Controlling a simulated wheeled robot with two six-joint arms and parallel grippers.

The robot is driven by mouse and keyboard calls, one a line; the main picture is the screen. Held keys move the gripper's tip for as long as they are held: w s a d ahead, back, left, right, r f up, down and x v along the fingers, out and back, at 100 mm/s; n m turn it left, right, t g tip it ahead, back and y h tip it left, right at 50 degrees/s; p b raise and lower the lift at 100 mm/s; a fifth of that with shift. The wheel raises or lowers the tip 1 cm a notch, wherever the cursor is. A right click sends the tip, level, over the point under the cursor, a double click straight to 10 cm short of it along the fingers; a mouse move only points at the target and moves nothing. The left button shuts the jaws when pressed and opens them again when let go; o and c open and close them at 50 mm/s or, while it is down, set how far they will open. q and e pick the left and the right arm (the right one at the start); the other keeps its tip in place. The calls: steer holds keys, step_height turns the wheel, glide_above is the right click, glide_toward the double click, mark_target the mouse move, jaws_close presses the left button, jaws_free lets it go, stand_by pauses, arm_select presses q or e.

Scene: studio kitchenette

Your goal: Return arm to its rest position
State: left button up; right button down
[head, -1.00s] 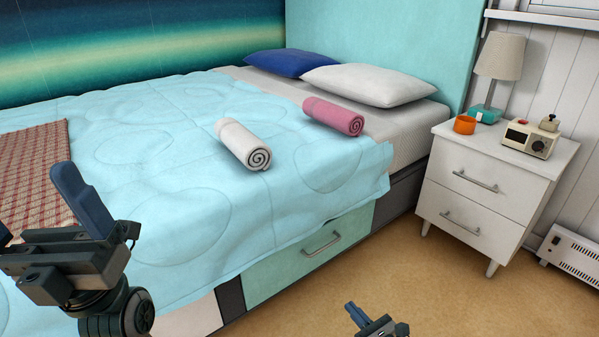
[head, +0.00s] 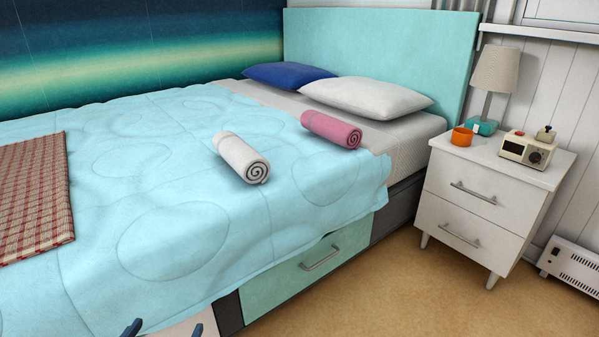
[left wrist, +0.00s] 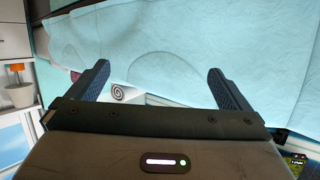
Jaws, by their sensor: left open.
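My left gripper (head: 165,330) shows only as two dark blue fingertips at the bottom edge of the head view, low beside the bed's near side. In the left wrist view my left gripper (left wrist: 158,68) has its two blue fingers wide apart, with nothing between them. The rest of the left arm is out of the head view. My right gripper is not in view.
The bed's light blue quilt (head: 170,240) carries a white rolled towel (head: 242,158), a pink rolled towel (head: 331,129) and a folded checked blanket (head: 35,195). A white nightstand (head: 470,195) stands at right. The tan floor (head: 420,290) between is clear.

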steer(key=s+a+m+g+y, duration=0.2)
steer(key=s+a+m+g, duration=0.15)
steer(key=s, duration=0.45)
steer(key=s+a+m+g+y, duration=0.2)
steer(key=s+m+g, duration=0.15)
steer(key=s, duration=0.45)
arm_select(q)
steer(key=s+a+f+g+y+p, duration=0.1)
steer(key=s+a+f+g+p, duration=0.1)
steer(key=s+f+g+p, duration=0.6)
steer(key=s+a+f+g+p, duration=0.35)
steer(key=s+f+p, duration=0.45)
steer(key=f+p, duration=0.4)
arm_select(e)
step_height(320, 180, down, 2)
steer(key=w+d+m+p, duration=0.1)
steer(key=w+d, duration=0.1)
arm_select(q)
steer(key=s+g+p, duration=0.1)
steer(key=s+p, duration=1.2)
steer(key=p, duration=0.8)
steer(key=shift+a+r, duration=0.25)
steer(key=shift+r, duration=0.2)
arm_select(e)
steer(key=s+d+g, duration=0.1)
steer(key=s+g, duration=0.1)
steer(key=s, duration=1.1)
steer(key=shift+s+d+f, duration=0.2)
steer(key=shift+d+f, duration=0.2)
